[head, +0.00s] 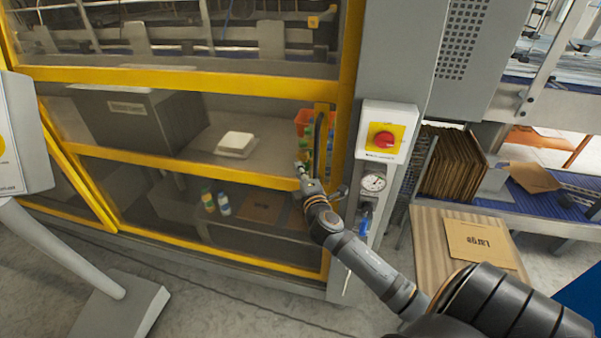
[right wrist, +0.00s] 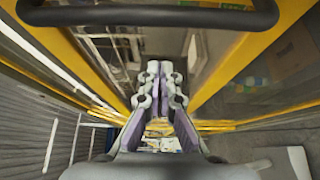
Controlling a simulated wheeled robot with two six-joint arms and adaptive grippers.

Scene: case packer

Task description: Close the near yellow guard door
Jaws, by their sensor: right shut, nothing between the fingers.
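The near yellow guard door (head: 230,180) has yellow bars around clear panels and fills the middle of the head view. A black curved handle (head: 318,150) stands at its right side; a black bar, apparently this handle, crosses the top of the right wrist view (right wrist: 150,14). My right gripper (head: 302,172) is shut and empty, close to the door's right side, below the handle. In the right wrist view its fingers (right wrist: 160,85) point between two yellow frame members. Contact with the door is unclear, and I cannot tell how far the door stands open. My left gripper is out of view.
A grey post with a red knob on a yellow plate (head: 384,138) and a gauge (head: 373,182) stands right of the door. Cartons (head: 455,165) sit further right. A grey pedestal (head: 120,305) stands at the left. Bare floor (head: 230,300) lies in front.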

